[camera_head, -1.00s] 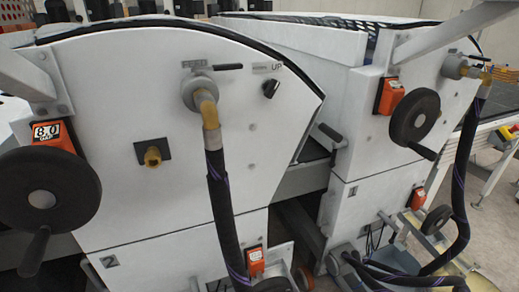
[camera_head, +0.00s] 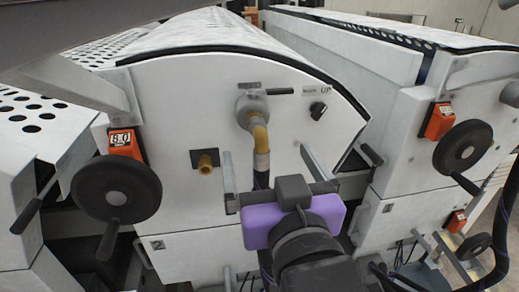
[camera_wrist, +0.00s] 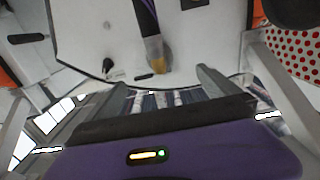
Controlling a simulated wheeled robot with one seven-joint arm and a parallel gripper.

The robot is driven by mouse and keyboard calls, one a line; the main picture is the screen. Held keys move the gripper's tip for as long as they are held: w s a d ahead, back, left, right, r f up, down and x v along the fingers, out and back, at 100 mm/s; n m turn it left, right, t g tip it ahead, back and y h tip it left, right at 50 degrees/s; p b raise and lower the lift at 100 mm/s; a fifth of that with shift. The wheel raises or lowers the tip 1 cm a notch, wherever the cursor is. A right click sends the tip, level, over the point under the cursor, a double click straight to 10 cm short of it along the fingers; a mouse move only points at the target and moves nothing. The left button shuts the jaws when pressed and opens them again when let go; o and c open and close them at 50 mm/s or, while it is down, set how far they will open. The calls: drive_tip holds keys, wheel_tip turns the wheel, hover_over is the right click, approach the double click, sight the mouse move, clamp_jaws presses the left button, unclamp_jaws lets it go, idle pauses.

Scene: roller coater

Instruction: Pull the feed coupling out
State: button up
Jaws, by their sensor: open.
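The feed coupling (camera_head: 259,138) is a brass elbow with a pale collar, seated in a round grey fitting (camera_head: 250,108) on the white panel of unit 2. A dark hose (camera_head: 261,179) hangs from it. In the wrist view the coupling (camera_wrist: 156,54) shows upside down, with the hose running to the top edge. My gripper (camera_head: 268,158) has a purple body and is open. Its two fingers stand apart, left and right of the hose line, with nothing held. In the wrist view the fingertips (camera_wrist: 160,80) lie nearer me than the coupling; contact cannot be seen.
A brass stub (camera_head: 206,163) on a dark plate sits left of the coupling. A black handwheel (camera_head: 116,190) is at the left, another (camera_head: 463,148) at the right. A small black knob (camera_head: 318,110) sits at upper right. A lever (camera_head: 370,154) stands right of my gripper.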

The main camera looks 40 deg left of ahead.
sight(264, 143)
idle(0.3)
drive_tip(key=shift+b+x, duration=0.45)
drive_tip(key=shift+x, duration=4.1)
drive_tip(key=shift+d+p, duration=0.1)
drive_tip(key=shift+p, duration=0.25)
drive_tip(key=shift+c, duration=0.4)
clamp_jaws()
drive_tip(key=shift+p+v, duration=0.75)
drive_tip(key=shift+v, duration=2.2)
drive_tip(key=shift+s, duration=0.1)
